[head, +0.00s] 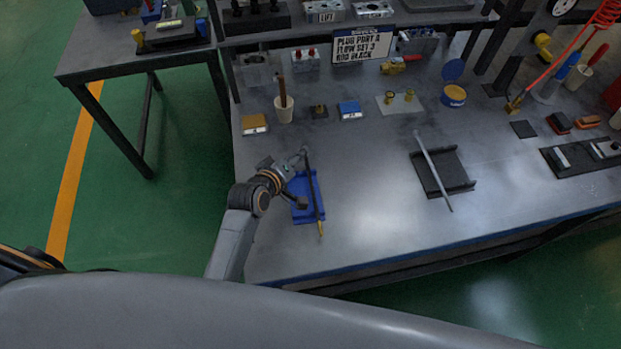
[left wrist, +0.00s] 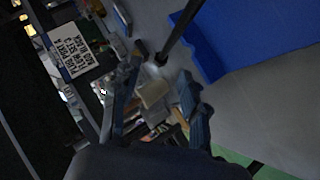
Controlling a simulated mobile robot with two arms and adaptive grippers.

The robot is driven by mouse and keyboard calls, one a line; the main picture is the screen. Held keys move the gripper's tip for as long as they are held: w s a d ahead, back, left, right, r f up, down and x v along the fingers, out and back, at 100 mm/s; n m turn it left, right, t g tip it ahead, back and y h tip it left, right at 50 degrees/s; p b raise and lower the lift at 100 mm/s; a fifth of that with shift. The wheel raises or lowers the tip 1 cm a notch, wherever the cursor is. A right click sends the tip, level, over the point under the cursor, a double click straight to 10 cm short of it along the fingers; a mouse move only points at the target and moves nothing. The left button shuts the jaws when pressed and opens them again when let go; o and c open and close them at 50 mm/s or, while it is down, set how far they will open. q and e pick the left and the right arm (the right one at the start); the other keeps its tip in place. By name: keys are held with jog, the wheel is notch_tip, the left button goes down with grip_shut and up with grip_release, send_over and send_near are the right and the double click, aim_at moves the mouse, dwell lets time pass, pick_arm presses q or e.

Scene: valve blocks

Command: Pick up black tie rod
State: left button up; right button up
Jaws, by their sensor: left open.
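The black tie rod (head: 314,189) lies lengthwise across a blue cradle (head: 298,187), with a brass-coloured tip at its near end. In the left wrist view the dark rod (left wrist: 182,28) comes down from the top edge, beside the blue cradle (left wrist: 255,35). My left gripper (head: 299,168) is at the cradle's left side, close to the rod. In the left wrist view my left gripper (left wrist: 162,108) has its fingers apart; whether they touch the rod is unclear. A silver rod (head: 433,168) lies on a black cradle (head: 452,166) to the right. My right gripper is not in view.
A sign (head: 363,46) reading "PLUG PORT A, FLOW SET 3, ROD BLACK" stands at the back. The grey bench top (head: 375,225) is clear between the cradles and in front.

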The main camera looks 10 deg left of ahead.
pick_arm(q)
jog(key=x, duration=0.3)
jog(key=shift+w+f, duration=0.15)
jog(key=shift+w, duration=0.05)
jog(key=shift+w+f, duration=0.1)
jog(key=shift+w, duration=0.05)
jog(key=c, duration=0.9)
grip_shut()
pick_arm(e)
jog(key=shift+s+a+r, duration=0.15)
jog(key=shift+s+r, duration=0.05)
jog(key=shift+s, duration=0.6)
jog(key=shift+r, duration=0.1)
